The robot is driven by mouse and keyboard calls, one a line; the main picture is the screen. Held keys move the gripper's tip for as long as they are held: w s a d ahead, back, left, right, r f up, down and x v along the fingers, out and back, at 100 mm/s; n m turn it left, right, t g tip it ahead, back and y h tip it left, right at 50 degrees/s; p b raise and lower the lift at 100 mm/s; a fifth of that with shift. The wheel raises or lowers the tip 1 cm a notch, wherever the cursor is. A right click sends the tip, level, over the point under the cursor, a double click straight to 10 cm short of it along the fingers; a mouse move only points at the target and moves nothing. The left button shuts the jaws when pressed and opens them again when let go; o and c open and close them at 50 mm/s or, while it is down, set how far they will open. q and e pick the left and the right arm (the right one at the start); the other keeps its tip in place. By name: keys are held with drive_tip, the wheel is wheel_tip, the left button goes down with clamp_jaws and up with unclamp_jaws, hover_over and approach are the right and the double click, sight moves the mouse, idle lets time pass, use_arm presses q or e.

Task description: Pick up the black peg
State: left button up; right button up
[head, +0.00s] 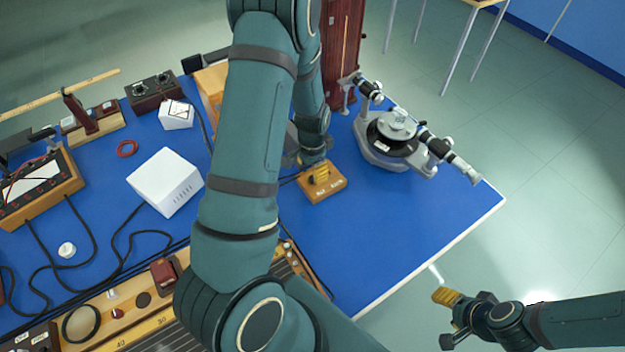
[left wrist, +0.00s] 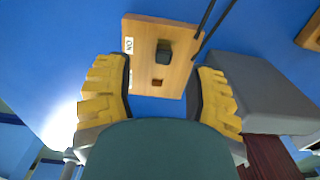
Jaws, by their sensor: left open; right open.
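A small wooden board (head: 330,192) with white labels lies on the blue bench. It shows in the left wrist view (left wrist: 186,85) with a short dark peg (left wrist: 164,50) standing up from it, and a brown square mark or hole in front of the peg. My left gripper (head: 319,176) is over the board. In the left wrist view my left gripper (left wrist: 160,85) is open, its yellow fingers on either side of the board, empty. In the head view the peg cannot be made out. My right gripper (head: 446,298) is off the bench's right edge, open and empty.
A spectrometer (head: 392,140) stands right of the board. A white box (head: 165,182), a meter (head: 38,190) and black cables lie on the left. The bench's right front is clear.

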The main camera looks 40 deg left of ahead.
sight(311, 178)
use_arm(q)
drive_tip(key=shift+a+f, duration=0.15)
drive_tip(key=shift+f, duration=1.25)
drive_tip(key=shift+a+f, duration=0.15)
drive_tip(key=shift+f, duration=1.2)
clamp_jaws()
